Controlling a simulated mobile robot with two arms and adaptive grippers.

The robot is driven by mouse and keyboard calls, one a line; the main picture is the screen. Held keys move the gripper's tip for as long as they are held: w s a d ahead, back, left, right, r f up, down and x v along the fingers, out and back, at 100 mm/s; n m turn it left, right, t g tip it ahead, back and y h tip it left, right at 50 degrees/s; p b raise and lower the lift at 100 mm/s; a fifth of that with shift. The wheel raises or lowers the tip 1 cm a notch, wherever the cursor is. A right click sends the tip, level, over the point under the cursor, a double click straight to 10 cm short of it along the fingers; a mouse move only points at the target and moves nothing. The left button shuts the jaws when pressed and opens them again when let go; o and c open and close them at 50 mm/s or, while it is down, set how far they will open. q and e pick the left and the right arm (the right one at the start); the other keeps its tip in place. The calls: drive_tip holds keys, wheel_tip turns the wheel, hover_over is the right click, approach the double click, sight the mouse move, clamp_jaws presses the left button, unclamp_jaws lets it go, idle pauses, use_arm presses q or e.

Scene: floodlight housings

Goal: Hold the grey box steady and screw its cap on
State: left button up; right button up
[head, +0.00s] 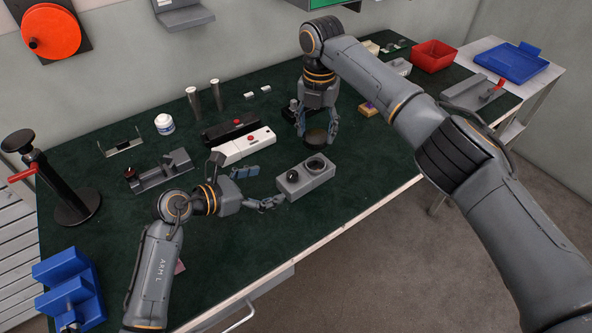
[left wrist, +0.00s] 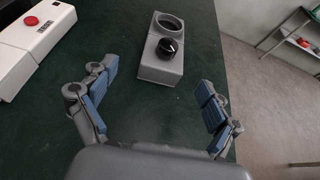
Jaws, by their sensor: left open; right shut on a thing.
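The grey box (head: 318,183) lies on the green table mat, with a round opening at one end of its top and a black knob at the other. It also shows in the left wrist view (left wrist: 158,70), ahead of the fingers. My left gripper (head: 270,186) is open and empty, just left of the box, its fingers spread and pointing at the knob end. My right gripper (head: 317,131) is shut on a dark round cap (head: 316,138), behind the box and above the mat. The cap and the opening are apart.
A white case with a red button (head: 246,146) and a black one stand left of the box. A grey fixture (head: 162,174), white jar (head: 164,124) and black stand (head: 68,200) are further left. A red bin (head: 433,57) is at back right. The mat's front right is clear.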

sight(303, 179)
use_arm(q)
drive_tip(key=shift+s+d+r, duration=0.2)
drive_tip(key=shift+s+d, duration=0.15)
drive_tip(key=shift+d, duration=0.05)
use_arm(e)
drive_tip(key=shift+s+d+r, duration=0.25)
drive_tip(key=shift+s+d, duration=0.1)
drive_tip(key=shift+s, duration=0.1)
use_arm(q)
drive_tip(key=shift+w+d+f, duration=0.15)
drive_tip(key=shift+w, duration=0.05)
drive_tip(key=x, duration=1.1)
drive_tip(key=shift+w+f, duration=0.1)
drive_tip(key=shift+w, duration=0.1)
use_arm(e)
drive_tip(key=shift+w+a+f, duration=0.1)
drive_tip(key=shift+w, duration=0.05)
use_arm(q)
drive_tip(key=c, duration=1.8)
drive_tip(key=shift+s+f, duration=0.1)
use_arm(e)
wheel_tip(303, 179, down, 5)
drive_tip(key=shift+r, duration=0.1)
use_arm(q)
drive_tip(key=shift+f, duration=0.1)
use_arm(e)
drive_tip(key=shift+f, duration=0.25)
